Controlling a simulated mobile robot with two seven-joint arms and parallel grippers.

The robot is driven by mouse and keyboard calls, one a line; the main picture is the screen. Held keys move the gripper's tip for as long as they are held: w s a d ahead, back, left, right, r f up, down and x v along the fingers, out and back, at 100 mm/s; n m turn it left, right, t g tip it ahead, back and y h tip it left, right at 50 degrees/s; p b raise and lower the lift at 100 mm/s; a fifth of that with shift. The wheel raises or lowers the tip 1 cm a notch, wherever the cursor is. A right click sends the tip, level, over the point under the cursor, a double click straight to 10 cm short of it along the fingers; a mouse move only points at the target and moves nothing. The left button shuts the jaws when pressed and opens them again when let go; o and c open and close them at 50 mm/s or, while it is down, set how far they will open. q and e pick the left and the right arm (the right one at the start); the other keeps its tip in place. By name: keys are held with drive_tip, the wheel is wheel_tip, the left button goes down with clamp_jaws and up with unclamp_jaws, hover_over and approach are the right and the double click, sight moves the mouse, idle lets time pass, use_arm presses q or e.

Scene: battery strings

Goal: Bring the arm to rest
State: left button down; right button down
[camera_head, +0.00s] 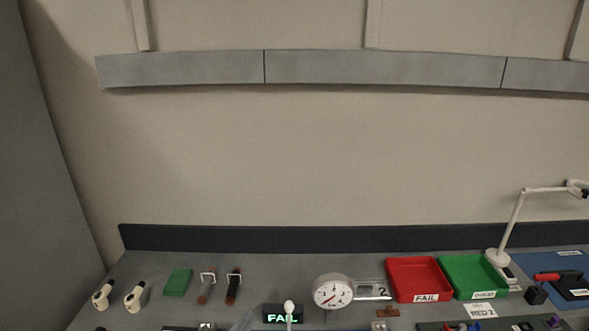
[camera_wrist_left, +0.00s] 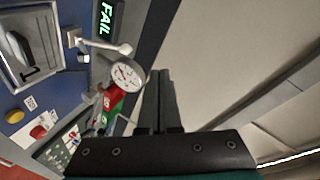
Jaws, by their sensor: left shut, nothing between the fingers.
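My left gripper (camera_wrist_left: 160,78) shows in the left wrist view. Its two dark fingers lie together, shut, with nothing between them. They point up the picture toward the bare wall, and no object touches them. In that view the bench with its devices lies to the left of the fingers, turned on its side. I cannot make out either gripper clearly in the head view. My right gripper is not seen.
On the bench are a dial gauge (camera_head: 332,292), a lit FAIL display (camera_head: 283,316), a red tray (camera_head: 391,268), a green tray (camera_head: 448,270), a lamp (camera_head: 512,222) and a green block (camera_head: 177,282). The gauge also shows in the left wrist view (camera_wrist_left: 126,76).

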use_arm(q)
drive_tip(key=s+a+f+n+g+y, duration=0.25)
drive_tip(key=s+n+g, duration=0.3)
drive_tip(key=s, duration=0.75)
drive_tip(key=s+a+f+n+g+y, duration=0.1)
drive_tip(key=s+a+n+g, duration=0.5)
drive_tip(key=s, duration=0.6)
wheel_tip(320, 180, down, 32)
drive_tip(key=s+d+r+b, duration=0.1)
drive_tip(key=s+d+b, duration=0.1)
drive_tip(key=b, duration=0.9)
drive_tip(key=s+a+f+b, duration=0.1)
drive_tip(key=s+f+b, duration=0.4)
drive_tip(key=f, duration=0.8)
drive_tip(key=s+a+f+g+b, duration=0.1)
drive_tip(key=s+f+b, duration=0.4)
drive_tip(key=s+f, duration=0.5)
wheel_tip(320, 180, down, 3)
drive_tip(key=shift+s+a+f, duration=0.15)
drive_tip(key=shift+s+a, duration=0.05)
drive_tip(key=shift+s, duration=0.15)
